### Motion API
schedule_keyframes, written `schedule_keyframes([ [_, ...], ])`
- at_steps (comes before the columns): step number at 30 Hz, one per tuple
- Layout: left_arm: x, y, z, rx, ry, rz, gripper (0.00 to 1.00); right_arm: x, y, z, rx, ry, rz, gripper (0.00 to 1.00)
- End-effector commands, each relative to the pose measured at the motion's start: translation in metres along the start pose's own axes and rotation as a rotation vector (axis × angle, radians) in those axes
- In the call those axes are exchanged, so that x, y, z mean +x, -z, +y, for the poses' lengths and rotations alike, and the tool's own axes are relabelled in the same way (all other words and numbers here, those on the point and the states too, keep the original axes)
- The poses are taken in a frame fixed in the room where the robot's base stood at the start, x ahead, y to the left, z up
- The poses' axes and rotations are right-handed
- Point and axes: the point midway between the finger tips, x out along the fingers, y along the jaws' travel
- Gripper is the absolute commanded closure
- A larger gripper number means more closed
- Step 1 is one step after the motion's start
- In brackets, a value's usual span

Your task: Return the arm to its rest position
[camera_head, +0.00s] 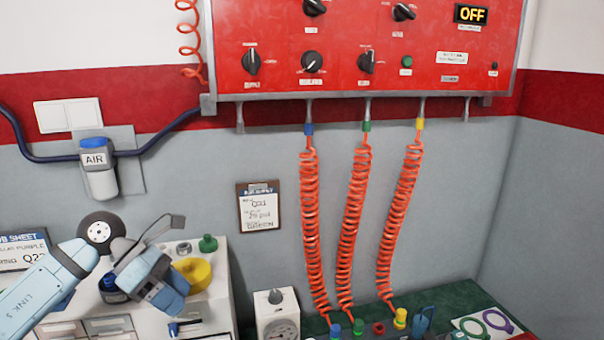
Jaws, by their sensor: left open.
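My left arm (45,288) comes in from the lower left, with its wrist bent over the white cabinet. My left gripper (162,232) is in front of the cabinet and the grey wall. Its thin dark fingers stand apart with nothing seen between them. The gripper hides part of the cabinet top. My right arm and right gripper are not in view.
A red panel (275,40) reading OFF hangs above three orange coiled hoses (311,215). A dial gauge (278,318) stands beside the green bench (480,299).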

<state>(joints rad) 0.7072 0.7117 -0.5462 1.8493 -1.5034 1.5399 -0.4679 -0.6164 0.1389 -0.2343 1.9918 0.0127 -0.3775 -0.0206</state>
Motion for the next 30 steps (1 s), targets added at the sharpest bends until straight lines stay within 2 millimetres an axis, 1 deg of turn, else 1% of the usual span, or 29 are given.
schedule_keyframes([
  [1,0.017,-0.005,-0.01,-0.037,0.056,-0.085,0.51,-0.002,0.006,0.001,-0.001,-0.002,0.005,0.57],
  [3,0.038,-0.014,-0.023,-0.107,0.14,-0.226,0.51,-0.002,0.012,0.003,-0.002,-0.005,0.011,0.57],
  [5,0.054,-0.023,-0.036,-0.189,0.218,-0.364,0.51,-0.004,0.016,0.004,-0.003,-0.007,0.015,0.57],
  [6,0.064,-0.028,-0.044,-0.261,0.275,-0.463,0.51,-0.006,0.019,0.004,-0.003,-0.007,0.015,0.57],
  [8,0.074,-0.035,-0.054,-0.387,0.358,-0.619,0.51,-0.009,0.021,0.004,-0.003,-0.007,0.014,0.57],
  [10,0.082,-0.039,-0.06,-0.56,0.451,-0.796,0.51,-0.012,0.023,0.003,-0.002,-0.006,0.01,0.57],
  [12,0.088,-0.036,-0.062,-0.753,0.534,-0.964,0.51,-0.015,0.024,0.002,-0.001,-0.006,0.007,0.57],
  [14,0.092,-0.028,-0.06,-0.935,0.597,-1.101,0.51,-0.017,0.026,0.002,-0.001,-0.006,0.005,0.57],
  [15,0.095,-0.02,-0.058,-1.064,0.634,-1.188,0.51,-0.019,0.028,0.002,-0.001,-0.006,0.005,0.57],
  [17,0.102,-0.001,-0.053,-1.27,0.683,-1.309,0.51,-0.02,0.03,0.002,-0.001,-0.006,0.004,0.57],
  [18,0.109,0.014,-0.051,-1.415,0.71,-1.385,0.51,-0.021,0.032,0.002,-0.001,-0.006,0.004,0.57],
  [20,0.12,0.041,-0.048,-1.638,0.743,-1.489,0.51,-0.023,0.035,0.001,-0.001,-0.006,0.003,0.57],
  [21,0.131,0.062,-0.049,-1.795,0.759,-1.551,0.51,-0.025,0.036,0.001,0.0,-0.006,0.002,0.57],
  [23,0.149,0.097,-0.054,-2.039,0.771,-1.633,0.51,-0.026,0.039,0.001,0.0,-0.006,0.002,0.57],
  [24,0.163,0.121,-0.061,-2.202,0.774,-1.677,0.51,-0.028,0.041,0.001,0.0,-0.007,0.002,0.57],
  [26,0.183,0.155,-0.076,-2.438,0.765,-1.728,0.51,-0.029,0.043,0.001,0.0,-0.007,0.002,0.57],
  [27,0.196,0.174,-0.087,2.475,-0.726,1.679,0.51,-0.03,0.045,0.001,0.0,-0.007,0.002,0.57],
  [30,0.221,0.212,-0.114,2.362,-0.599,1.465,0.51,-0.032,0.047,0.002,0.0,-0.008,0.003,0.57],
])
